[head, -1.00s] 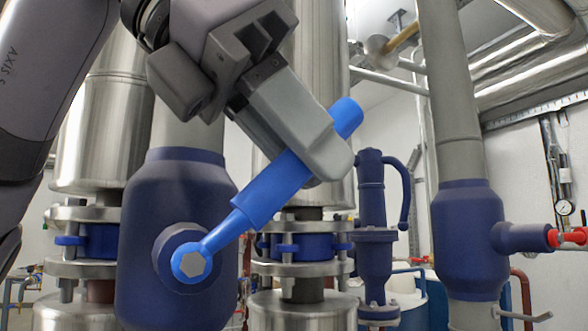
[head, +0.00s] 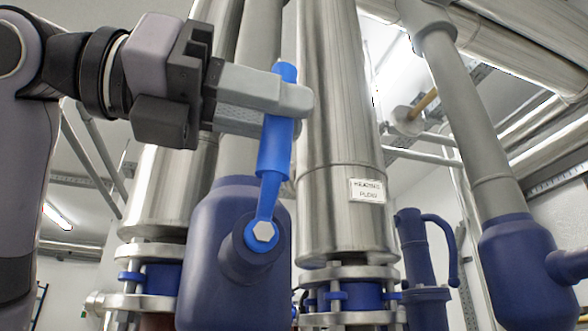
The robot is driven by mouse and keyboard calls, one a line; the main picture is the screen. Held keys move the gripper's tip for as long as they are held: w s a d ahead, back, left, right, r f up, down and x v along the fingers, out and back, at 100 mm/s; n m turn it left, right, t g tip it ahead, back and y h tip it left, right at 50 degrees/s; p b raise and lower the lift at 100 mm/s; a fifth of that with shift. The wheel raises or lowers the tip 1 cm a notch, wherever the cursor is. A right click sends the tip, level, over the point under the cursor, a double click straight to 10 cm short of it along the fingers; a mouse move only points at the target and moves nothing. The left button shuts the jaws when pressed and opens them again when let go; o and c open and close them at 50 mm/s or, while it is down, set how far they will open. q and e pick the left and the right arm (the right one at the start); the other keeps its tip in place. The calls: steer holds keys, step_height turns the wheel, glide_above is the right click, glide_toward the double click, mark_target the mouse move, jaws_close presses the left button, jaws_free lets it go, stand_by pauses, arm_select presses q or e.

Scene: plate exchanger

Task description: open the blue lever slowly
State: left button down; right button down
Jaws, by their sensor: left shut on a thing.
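The bright blue lever (head: 274,150) stands almost upright, leaning slightly to the right at its top. Its lower end turns on a hub with a grey hex bolt (head: 263,232) on the front of a dark blue valve body (head: 212,255). My left gripper (head: 292,100) comes in from the left, level, and is shut on the upper part of the lever handle. The handle's tip shows above the fingers and the rest below them. The far finger is mostly hidden. My right gripper is not in view.
A steel column (head: 345,130) with a small white label (head: 367,190) rises just right of the lever. Blue-ringed flanges (head: 350,297) sit below it. A second dark blue valve (head: 525,260) and a blue fitting with a curved handle (head: 425,250) stand further right.

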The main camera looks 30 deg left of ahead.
arm_select(q)
steer(key=shift+s+a+t+b, duration=0.25)
steer(key=shift+s+t+b, duration=0.05)
steer(key=shift+b, duration=0.05)
steer(key=shift+h, duration=0.3)
steer(key=c, duration=1.1)
jaws_free()
steer(key=shift+o, duration=0.2)
steer(key=shift+s, duration=0.1)
steer(key=v, duration=0.7)
steer(key=shift+a, duration=0.1)
